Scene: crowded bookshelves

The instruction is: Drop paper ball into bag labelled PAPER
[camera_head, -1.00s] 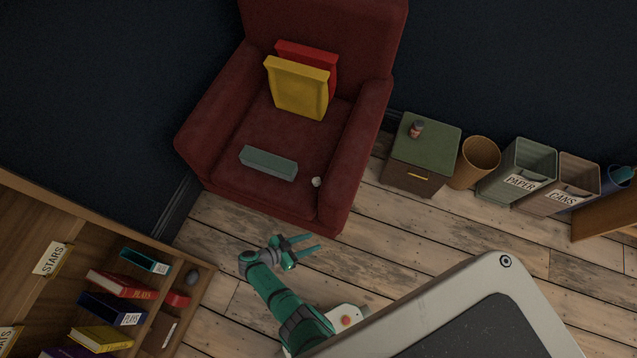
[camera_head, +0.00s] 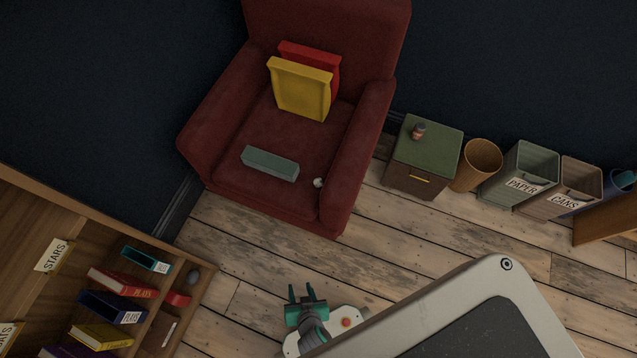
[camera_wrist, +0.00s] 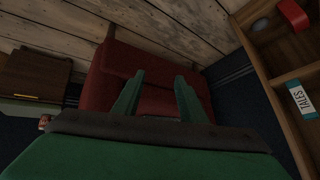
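A small white paper ball (camera_head: 319,183) lies on the seat of the red armchair (camera_head: 265,205), near its front right corner. The bag labelled PAPER (camera_head: 510,187) is grey-green, open at the top, and stands by the wall at the right. My gripper (camera_head: 303,291) is above the floor in front of the armchair, apart from it. Its fingers are spread with nothing between them. In the wrist view my gripper (camera_wrist: 157,92) also shows two separated fingers, with the armchair (camera_wrist: 112,62) beyond. I cannot make out the ball in the wrist view.
The bag labelled CANS (camera_head: 556,202) stands right of the PAPER bag. A wicker basket (camera_head: 478,167) and a small cabinet (camera_head: 418,178) stand left of it. A grey-green box (camera_head: 270,164) and cushions (camera_head: 301,91) are on the chair. A bookshelf (camera_head: 95,225) fills the lower left.

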